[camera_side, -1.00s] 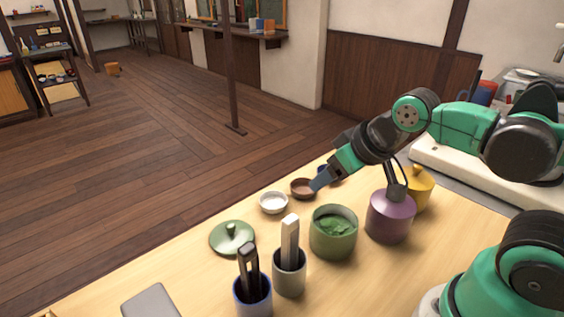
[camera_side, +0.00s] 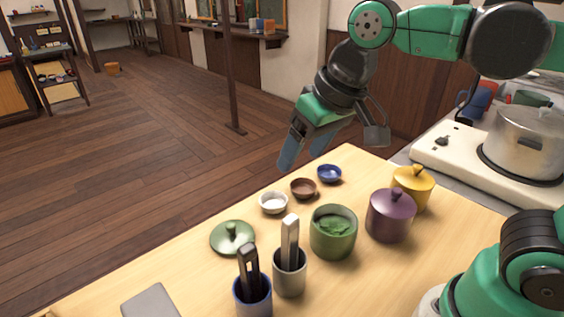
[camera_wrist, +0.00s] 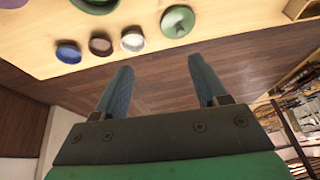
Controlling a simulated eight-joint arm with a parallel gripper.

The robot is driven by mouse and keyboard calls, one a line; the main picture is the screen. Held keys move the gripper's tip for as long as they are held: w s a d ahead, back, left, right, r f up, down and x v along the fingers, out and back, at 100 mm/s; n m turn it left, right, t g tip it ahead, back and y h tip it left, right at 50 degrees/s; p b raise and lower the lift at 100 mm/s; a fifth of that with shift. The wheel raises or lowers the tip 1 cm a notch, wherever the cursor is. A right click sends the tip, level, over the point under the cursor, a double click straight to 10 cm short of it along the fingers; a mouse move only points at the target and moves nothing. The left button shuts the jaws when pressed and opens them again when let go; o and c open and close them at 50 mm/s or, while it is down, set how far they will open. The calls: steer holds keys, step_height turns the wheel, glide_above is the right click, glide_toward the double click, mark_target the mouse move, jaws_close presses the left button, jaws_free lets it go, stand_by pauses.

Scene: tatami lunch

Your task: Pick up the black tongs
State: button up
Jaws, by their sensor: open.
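The black tongs (camera_side: 248,268) stand upright in a blue cup (camera_side: 254,297) at the front of the wooden table in the side view. Pale tongs (camera_side: 290,240) stand in a grey cup (camera_side: 289,276) just to their right. My gripper (camera_side: 303,158) is open and empty, high above the far edge of the table, beyond the small bowls and well apart from the black tongs. In the wrist view my gripper (camera_wrist: 160,85) shows its two fingers wide apart with nothing between them. The black tongs are not visible in the wrist view.
A green pot (camera_side: 334,240) without its lid, a green lid (camera_side: 232,237), a purple pot (camera_side: 390,222) and a yellow pot (camera_side: 412,190) stand near the cups. White (camera_side: 273,203), brown (camera_side: 303,188) and blue (camera_side: 329,173) bowls line the far edge. A steel pot (camera_side: 525,145) is at right.

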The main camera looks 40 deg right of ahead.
mark_target(246, 248)
steer(key=a+g, duration=0.1)
steer(key=a, duration=0.3)
steer(key=s+a+g, duration=0.1)
steer(key=a+g, duration=0.1)
steer(key=a, duration=0.2)
steer(key=s+a+g+h, duration=0.1)
steer(key=a, duration=0.3)
steer(key=shift+s+a+f+g, duration=0.15)
steer(key=shift+s+f+g, duration=0.05)
steer(key=shift+f+g, duration=0.15)
steer(key=f, duration=0.4)
steer(key=shift+w+d+f, duration=0.1)
steer(key=shift+d+f, duration=0.05)
steer(key=shift+d, duration=0.15)
step_height(246, 248, down, 6)
steer(key=shift+f, duration=0.1)
jaws_close()
